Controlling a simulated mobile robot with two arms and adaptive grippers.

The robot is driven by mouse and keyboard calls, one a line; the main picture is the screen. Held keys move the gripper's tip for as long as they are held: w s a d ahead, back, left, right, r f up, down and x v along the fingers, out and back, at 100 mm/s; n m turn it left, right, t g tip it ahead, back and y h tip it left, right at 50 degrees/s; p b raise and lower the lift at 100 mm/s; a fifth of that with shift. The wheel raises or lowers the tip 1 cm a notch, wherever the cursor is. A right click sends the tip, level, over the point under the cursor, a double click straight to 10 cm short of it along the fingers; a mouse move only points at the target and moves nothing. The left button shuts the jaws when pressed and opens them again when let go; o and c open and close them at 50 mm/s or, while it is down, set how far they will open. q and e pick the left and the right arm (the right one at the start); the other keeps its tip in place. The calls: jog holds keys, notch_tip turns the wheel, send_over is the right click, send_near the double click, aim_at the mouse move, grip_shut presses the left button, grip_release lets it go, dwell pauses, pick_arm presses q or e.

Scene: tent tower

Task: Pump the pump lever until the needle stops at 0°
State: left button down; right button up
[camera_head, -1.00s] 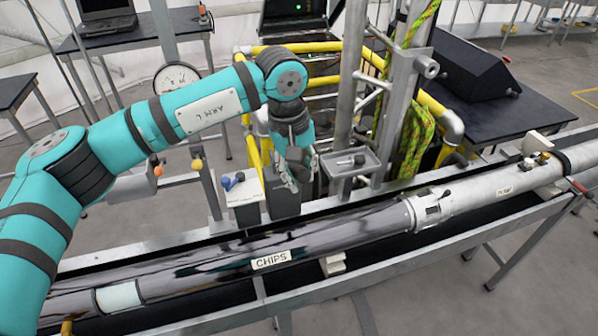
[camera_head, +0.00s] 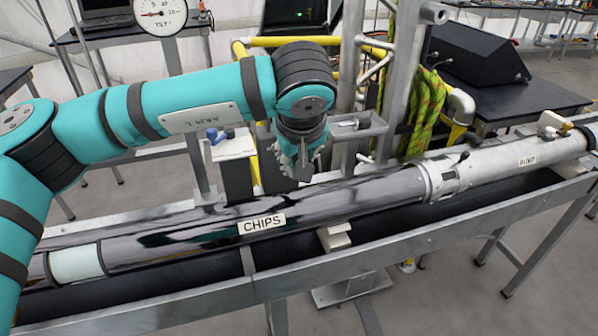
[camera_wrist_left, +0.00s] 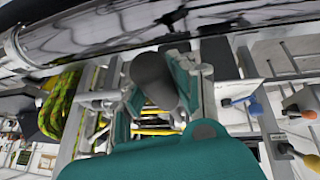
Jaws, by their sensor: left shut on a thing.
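The round white gauge (camera_head: 160,14) is at the top left of the head view, cut by the frame's edge. My left gripper (camera_head: 303,174) is low behind the long tube, beside a small grey tray. In the left wrist view the gripper (camera_wrist_left: 160,100) is shut on a thick dark grey round bar, the pump lever (camera_wrist_left: 154,78), which sits between its teal fingers. In the head view the lever is hidden by the gripper. My right gripper is not in view.
The long glossy tube (camera_head: 200,235) marked CHIPS lies in a metal trough in front of the gripper. Blue-knobbed levers on a white box (camera_head: 228,148) stand left of it. The grey tray (camera_head: 356,128), posts and a green rope (camera_head: 424,110) are to the right.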

pick_arm(q)
jog(key=shift+f+t+b, duration=0.8)
jog(key=shift+f+b, duration=0.8)
jog(key=shift+b, duration=0.4)
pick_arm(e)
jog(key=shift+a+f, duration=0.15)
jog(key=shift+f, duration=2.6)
pick_arm(q)
jog(key=c, duration=1)
grip_release()
jog(key=shift+d+y, duration=0.1)
jog(key=shift+y, duration=0.2)
jog(key=shift+c, duration=0.2)
jog(key=shift+r, duration=0.1)
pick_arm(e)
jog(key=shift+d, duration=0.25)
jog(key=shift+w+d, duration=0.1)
pick_arm(q)
jog(key=v, duration=1.2)
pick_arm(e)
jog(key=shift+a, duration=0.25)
